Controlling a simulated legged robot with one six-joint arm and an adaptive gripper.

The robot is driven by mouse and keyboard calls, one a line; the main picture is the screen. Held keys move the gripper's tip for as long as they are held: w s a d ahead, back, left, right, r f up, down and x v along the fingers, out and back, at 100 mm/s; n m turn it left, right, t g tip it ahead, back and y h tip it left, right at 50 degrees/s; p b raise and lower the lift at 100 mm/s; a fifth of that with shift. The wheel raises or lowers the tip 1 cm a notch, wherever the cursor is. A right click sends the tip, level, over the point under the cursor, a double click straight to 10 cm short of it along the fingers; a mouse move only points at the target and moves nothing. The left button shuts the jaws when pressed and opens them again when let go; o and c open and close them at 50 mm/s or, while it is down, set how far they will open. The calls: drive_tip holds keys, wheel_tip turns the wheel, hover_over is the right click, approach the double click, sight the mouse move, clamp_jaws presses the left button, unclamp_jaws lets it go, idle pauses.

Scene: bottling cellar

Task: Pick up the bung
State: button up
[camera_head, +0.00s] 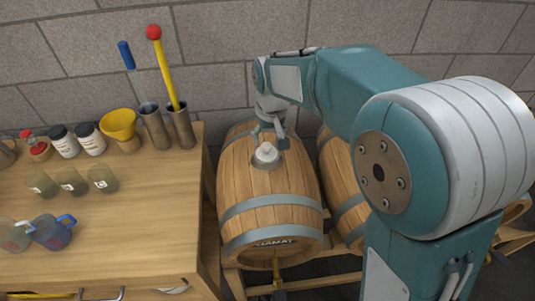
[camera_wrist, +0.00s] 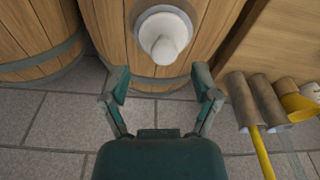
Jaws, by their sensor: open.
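The white bung (camera_head: 266,155) sits upright on top of the left wooden barrel (camera_head: 265,195), in a pale round seat. In the wrist view the bung (camera_wrist: 163,38) is at the top centre, its knob pointing toward the camera. My gripper (camera_head: 269,137) is just above and behind the bung, over the barrel's far part. In the wrist view my gripper (camera_wrist: 162,82) is open and empty, its fingers spread wide. The bung lies beyond the fingertips there, roughly centred between them sideways. I cannot tell the exact height gap.
A second barrel (camera_head: 345,185) lies close on the right, partly behind my arm. A wooden table (camera_head: 110,215) on the left holds jars, cups, a yellow funnel (camera_head: 119,125) and metal cylinders (camera_head: 180,125) with tall tools. A block wall (camera_head: 225,50) stands behind.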

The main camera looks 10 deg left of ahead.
sight(267, 145)
drive_tip(key=f, duration=0.3)
drive_tip(key=shift+w+a+f, duration=0.2)
drive_tip(key=shift+a+f, duration=0.05)
drive_tip(key=shift+f, duration=0.15)
drive_tip(key=shift+a+f, duration=0.1)
drive_tip(key=shift+a, duration=0.25)
drive_tip(key=shift+d, duration=0.3)
clamp_jaws()
wheel_tip(267, 145, up, 4)
drive_tip(key=shift+f, duration=0.25)
drive_tip(key=s+d+r, duration=0.9)
drive_tip(key=s, duration=0.1)
drive_tip(key=shift+s+r, duration=0.2)
